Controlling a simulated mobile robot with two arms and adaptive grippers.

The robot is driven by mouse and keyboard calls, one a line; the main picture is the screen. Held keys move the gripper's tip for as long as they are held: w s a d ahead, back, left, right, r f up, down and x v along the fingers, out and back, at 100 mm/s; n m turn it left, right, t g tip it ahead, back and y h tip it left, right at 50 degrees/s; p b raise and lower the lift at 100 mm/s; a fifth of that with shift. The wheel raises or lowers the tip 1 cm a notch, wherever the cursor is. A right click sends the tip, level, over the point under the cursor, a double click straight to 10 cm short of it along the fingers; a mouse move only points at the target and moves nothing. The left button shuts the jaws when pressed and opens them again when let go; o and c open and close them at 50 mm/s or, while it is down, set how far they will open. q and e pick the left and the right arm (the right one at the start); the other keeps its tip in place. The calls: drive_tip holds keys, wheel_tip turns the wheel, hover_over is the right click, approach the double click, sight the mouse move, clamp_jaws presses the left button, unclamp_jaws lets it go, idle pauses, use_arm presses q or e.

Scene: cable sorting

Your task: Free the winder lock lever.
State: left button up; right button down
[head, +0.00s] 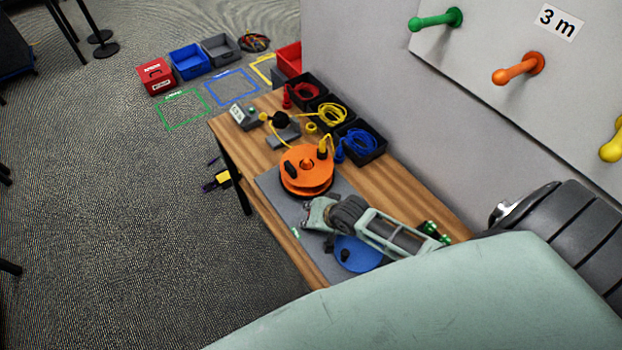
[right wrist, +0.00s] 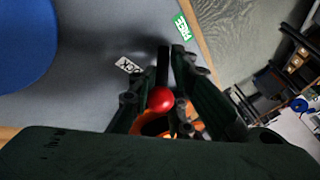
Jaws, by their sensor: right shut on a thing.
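In the right wrist view, the lock lever's round red knob (right wrist: 160,101) sits between the fingers of my right gripper (right wrist: 171,62), which is shut on it. The lever's shaft is mostly hidden by the fingers. A green label reading FREE (right wrist: 183,27) and a white label (right wrist: 128,65) lie on the grey plate (right wrist: 90,84). In the head view, my right gripper (head: 328,242) is low over this plate (head: 272,190), between an orange cable reel (head: 306,178) and a blue disc (head: 358,254); it hides the lever there. My left gripper is not in view.
Black bins with red, yellow and blue (head: 359,142) cables line the wall side of the wooden table (head: 222,126). A grey device (head: 243,115) stands at its far end. Coloured pegs (head: 518,69) stick out of the wall board. Crates (head: 188,61) stand on the floor.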

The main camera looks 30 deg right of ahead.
drive_tip(key=shift+a+r+h+p, duration=0.3)
drive_tip(key=shift+a+p, duration=0.05)
drive_tip(key=shift+p, duration=0.35)
drive_tip(key=shift+a+h, duration=0.15)
drive_tip(key=shift+h, duration=0.15)
drive_tip(key=shift+a+f+n+h+b, duration=0.15)
drive_tip(key=shift+a+n+h, duration=0.15)
drive_tip(key=shift+h, duration=0.3)
drive_tip(key=shift+a+n+h+b, duration=0.15)
drive_tip(key=shift+a+n+h, duration=0.15)
drive_tip(key=shift+h, duration=0.3)
drive_tip(key=shift+a+t+h+b, duration=0.15)
drive_tip(key=shift+t+h+b, duration=0.15)
drive_tip(key=shift+h+b, duration=0.3)
drive_tip(key=shift+n, duration=0.3)
drive_tip(key=c, duration=1.7)
unclamp_jaws()
drive_tip(key=shift+c, duration=0.2)
drive_tip(key=shift+s+r, duration=0.1)
drive_tip(key=shift+r, duration=0.1)
drive_tip(key=v, duration=1.2)
